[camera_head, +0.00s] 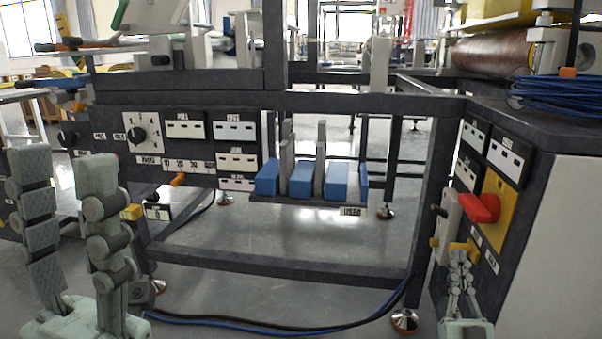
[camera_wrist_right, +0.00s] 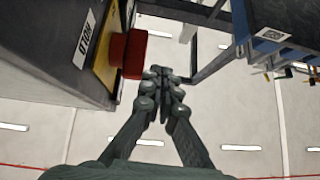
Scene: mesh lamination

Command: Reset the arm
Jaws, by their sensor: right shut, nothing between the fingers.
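My left gripper (camera_head: 63,160) stands large in the left foreground of the head view, fingers pointing up. Its two fingers are apart with nothing between them. My right gripper (camera_head: 459,256) is at the lower right of the head view, in front of the machine's angled side panel (camera_head: 492,255). In the right wrist view its fingertips (camera_wrist_right: 161,72) are together and hold nothing. The red rotary switch (camera_head: 480,208) on its yellow plate (camera_head: 500,210) is just above the right gripper. In the wrist view the red switch (camera_wrist_right: 128,54) is left of the fingertips, which look apart from it.
A dark machine frame (camera_head: 290,268) spans the middle. Its left panel (camera_head: 190,125) carries a black dial (camera_head: 142,133) and labels. Blue blocks (camera_head: 337,180) sit in a rack. Blue cable (camera_head: 560,95) lies coiled at right. Open floor (camera_head: 290,235) shows beneath the frame.

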